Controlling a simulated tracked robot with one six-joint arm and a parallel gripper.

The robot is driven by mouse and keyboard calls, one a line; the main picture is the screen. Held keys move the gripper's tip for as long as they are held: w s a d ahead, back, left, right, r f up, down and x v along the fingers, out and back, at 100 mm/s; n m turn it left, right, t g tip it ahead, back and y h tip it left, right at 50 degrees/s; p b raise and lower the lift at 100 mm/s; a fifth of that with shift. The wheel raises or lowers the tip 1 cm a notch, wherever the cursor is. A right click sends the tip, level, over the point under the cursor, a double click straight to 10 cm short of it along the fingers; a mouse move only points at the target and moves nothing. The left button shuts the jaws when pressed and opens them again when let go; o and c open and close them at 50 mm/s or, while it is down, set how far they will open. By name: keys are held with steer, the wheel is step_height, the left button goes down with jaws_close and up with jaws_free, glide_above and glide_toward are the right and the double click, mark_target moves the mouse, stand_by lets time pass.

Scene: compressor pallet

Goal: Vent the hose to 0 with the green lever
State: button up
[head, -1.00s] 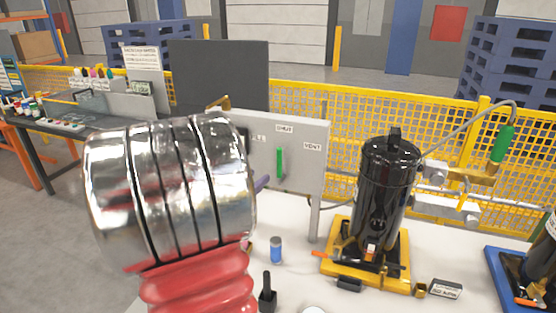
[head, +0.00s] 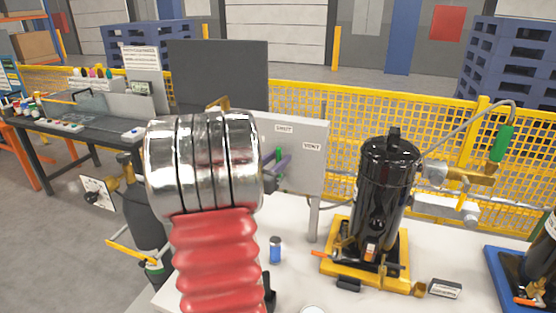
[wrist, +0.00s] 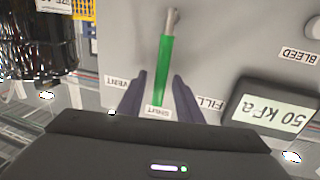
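The green lever (head: 278,153) is on the grey panel (head: 312,170), partly hidden by my gripper (head: 281,166) in the head view. In the wrist view, which looks upside down, the lever (wrist: 163,70) runs from its metal pivot to the SHUT label (wrist: 158,113). My gripper (wrist: 159,76) is open, with one dark finger on each side of the lever's free end and a gap showing on both sides. VENT (wrist: 124,84) and FILL (wrist: 210,103) labels flank SHUT. The display (wrist: 272,115) reads 50 kPa.
A black cylinder (head: 388,190) on a yellow base stands right of the panel. A blue can (head: 275,250) stands on the white table in front. A BLEED knob (wrist: 313,27) is at the wrist view's edge. A yellow mesh fence (head: 350,115) runs behind.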

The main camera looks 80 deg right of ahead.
steer(key=shift+s+d, duration=0.1)
steer(key=shift+d, duration=0.2)
steer(key=shift+c, duration=0.3)
jaws_close()
steer(key=shift+a, duration=0.15)
